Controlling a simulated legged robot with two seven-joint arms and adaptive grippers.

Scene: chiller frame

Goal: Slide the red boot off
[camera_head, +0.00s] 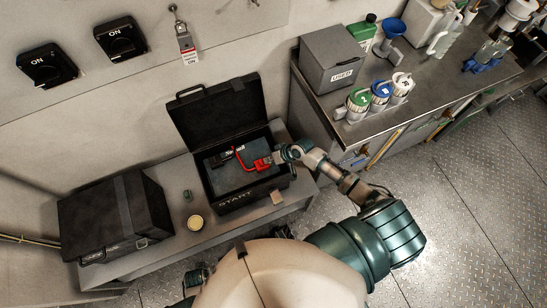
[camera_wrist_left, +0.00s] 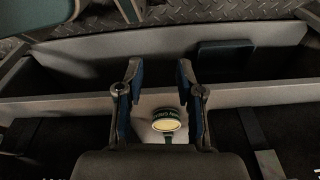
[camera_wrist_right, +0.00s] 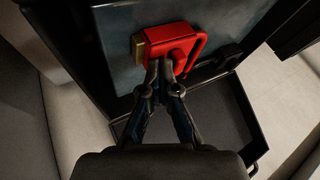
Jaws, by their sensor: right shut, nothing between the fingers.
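The red boot (camera_head: 262,163) sits on a dark panel inside the open black START case (camera_head: 245,205). In the right wrist view the boot (camera_wrist_right: 183,45) is a red block with a looped red bar on its right and a brass-coloured piece at its left. My right gripper (camera_head: 274,158) is at the boot's right side. In its wrist view its fingertips (camera_wrist_right: 165,70) are together at the boot's lower edge, with nothing between them; contact is unclear. My left gripper (camera_wrist_left: 158,72) is open and empty, away from the boot.
The case's raised lid (camera_head: 220,113) stands behind the panel. A closed black case (camera_head: 115,215) and a yellow-topped tin (camera_head: 195,222) are to the left; the tin also shows in the left wrist view (camera_wrist_left: 166,124). A counter with a grey bin (camera_head: 338,62) is at right.

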